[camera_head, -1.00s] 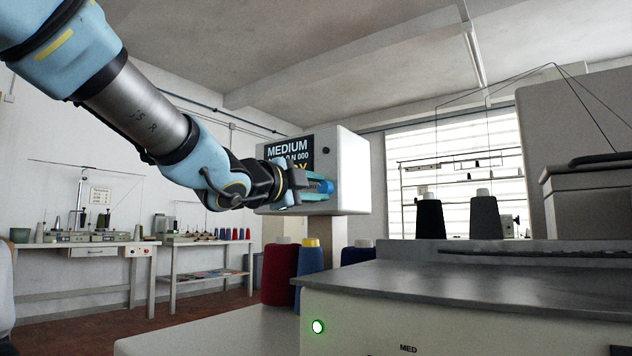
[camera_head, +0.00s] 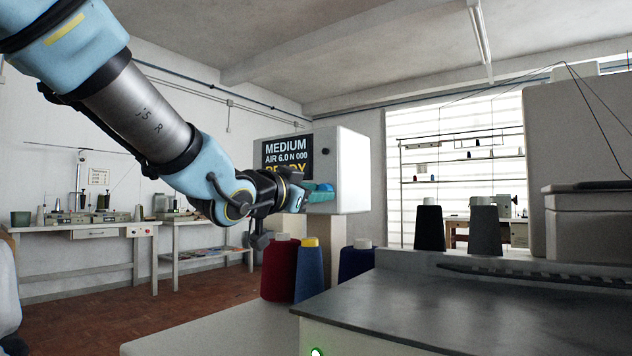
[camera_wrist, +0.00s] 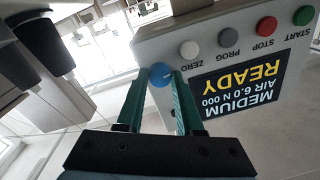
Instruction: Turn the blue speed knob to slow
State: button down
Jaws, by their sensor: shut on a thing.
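The blue speed knob (camera_wrist: 161,75) sits at the end of the control box's front face, past the row of buttons, in the wrist view. My gripper (camera_wrist: 160,82) has its two green fingers closed on either side of the knob. In the head view my gripper (camera_head: 318,190) reaches the box's lower front, and the fingers and arm largely hide the knob there. The control box (camera_head: 352,160) carries a dark display (camera_head: 287,150) reading "MEDIUM", "AIR 6.0 N 000" and "READY". The display shows upside down in the wrist view (camera_wrist: 240,88).
Grey ZERO (camera_wrist: 189,49), PROG (camera_wrist: 229,37), red STOP (camera_wrist: 266,25) and green START (camera_wrist: 302,15) buttons line the box near the knob. Red (camera_head: 280,268) and blue (camera_head: 309,272) thread cones stand below my gripper. A grey machine top (camera_head: 430,305) fills the lower right.

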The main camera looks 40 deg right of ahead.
jog(key=shift+n+p, duration=1.2)
jog(key=shift+n, duration=0.8)
jog(key=c, duration=0.8)
grip_release()
jog(key=shift+c, duration=0.2)
jog(key=p+v, duration=0.1)
jog(key=v, duration=0.9)
jog(key=shift+s+a, duration=0.25)
jog(key=shift+a, duration=0.1)
jog(key=shift+r, duration=0.1)
